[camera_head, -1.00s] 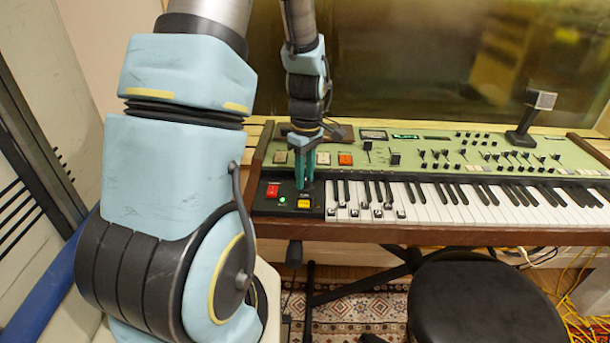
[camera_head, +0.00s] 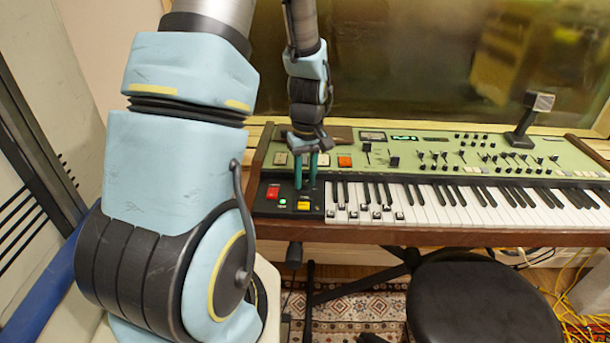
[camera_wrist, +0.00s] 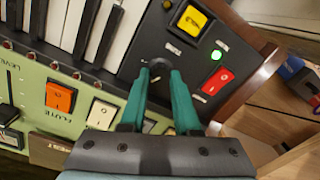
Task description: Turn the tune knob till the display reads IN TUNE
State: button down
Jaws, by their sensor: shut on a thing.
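My gripper (camera_head: 306,186) points down at the black control panel left of the keys. In the wrist view my gripper (camera_wrist: 158,74) has its teal fingers on either side of a small dark knob (camera_wrist: 156,68), shut on it. The fingers hide part of the knob, and its label is not readable. The display (camera_head: 405,138) at the top of the green panel shows bright green marks too small to read.
Beside the knob are a red switch (camera_wrist: 218,80), a lit green lamp (camera_wrist: 217,55) and a yellow button (camera_wrist: 192,20). White and black keys (camera_head: 450,200) lie to the right. A black stool (camera_head: 485,300) stands in front.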

aim_at(307, 182)
jog(key=shift+m+p, duration=0.3)
jog(key=shift+m, duration=1.4)
jog(key=c, duration=0.6)
grip_release()
jog(key=shift+r, duration=0.1)
jog(key=r, duration=1)
jog(key=shift+d+r+b, duration=0.2)
jog(key=shift+r+b, duration=0.1)
